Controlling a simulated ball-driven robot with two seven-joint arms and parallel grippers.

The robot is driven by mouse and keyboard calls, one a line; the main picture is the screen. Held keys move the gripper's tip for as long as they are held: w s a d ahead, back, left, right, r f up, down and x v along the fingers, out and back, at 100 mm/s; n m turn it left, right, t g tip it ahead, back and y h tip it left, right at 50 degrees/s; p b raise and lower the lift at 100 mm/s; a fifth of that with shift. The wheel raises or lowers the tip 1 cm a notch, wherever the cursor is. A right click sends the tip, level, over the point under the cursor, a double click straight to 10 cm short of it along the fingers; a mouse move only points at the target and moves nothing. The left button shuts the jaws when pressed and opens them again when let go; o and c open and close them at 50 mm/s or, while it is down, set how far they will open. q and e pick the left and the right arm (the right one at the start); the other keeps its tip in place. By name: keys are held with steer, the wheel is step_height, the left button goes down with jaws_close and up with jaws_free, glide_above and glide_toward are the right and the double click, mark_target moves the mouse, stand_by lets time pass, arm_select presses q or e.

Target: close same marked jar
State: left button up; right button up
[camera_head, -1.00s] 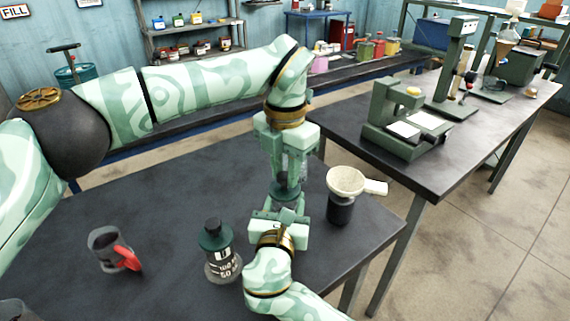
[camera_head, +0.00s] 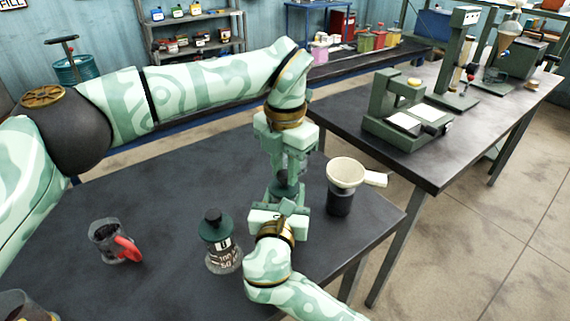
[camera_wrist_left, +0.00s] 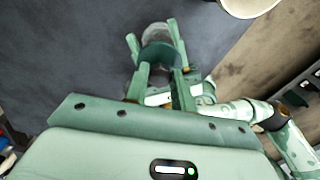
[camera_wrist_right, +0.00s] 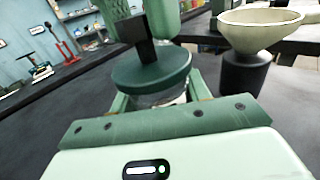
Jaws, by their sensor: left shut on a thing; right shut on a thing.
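A jar with a dark green lid is between my two grippers. In the right wrist view the lid (camera_wrist_right: 150,72) has a dark knob and sits on the clear glass jar (camera_wrist_right: 160,98), which is mostly hidden. The lid also shows in the left wrist view (camera_wrist_left: 158,57). My left gripper (camera_head: 287,186) points down from above, shut at the lid's knob. My right gripper (camera_head: 284,203) comes from the front, shut on the jar's glass body. The jar's mark is hidden. Another jar (camera_head: 222,255) with a green lid, a dark marked label and volume lines stands upright left of my right gripper.
A cream funnel (camera_head: 346,172) sits on a black holder (camera_head: 340,203) close to the right of my grippers. A red-handled jug (camera_head: 104,243) stands at the left of the dark table (camera_head: 160,190). A second table (camera_head: 450,150) with green devices stands at the right.

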arm_select(q)
steer(key=shift+f, duration=0.55)
stand_by(0.4)
steer(key=o, duration=1)
step_height(320, 180, up, 12)
steer(key=shift+f, duration=0.1)
arm_select(e)
steer(key=o, duration=1.4)
steer(key=shift+o, duration=0.2)
